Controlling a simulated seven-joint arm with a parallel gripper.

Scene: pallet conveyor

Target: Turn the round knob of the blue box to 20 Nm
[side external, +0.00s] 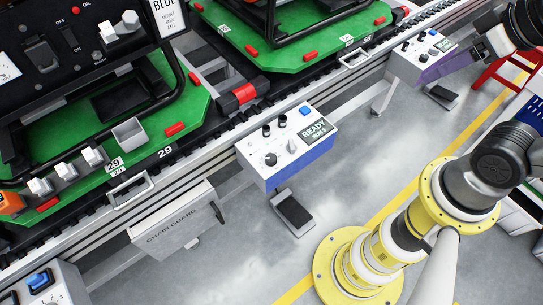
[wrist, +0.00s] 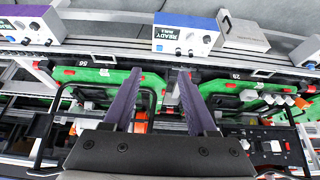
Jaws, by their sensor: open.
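The blue box (side external: 300,168) has a white top panel and stands at the front of the conveyor, in the middle of the side external view. Its round black knob (side external: 271,159) is at the panel's near left; its pointer setting is too small to read. A dark display (side external: 315,132) reads READY, with a smaller line below that I cannot read. The box shows upside down in the wrist view (wrist: 182,46), with the dark knob (wrist: 207,39) at its right. My gripper (wrist: 160,72) is open and empty, its two purple fingers apart and clear of the box.
The conveyor (side external: 210,135) carries green pallets (side external: 190,115) with black frames. A similar purple-sided box (wrist: 28,24) stands farther along it. A grey chain guard box (side external: 175,228) and another panel box (side external: 42,285) are at the near left. Grey floor lies in front.

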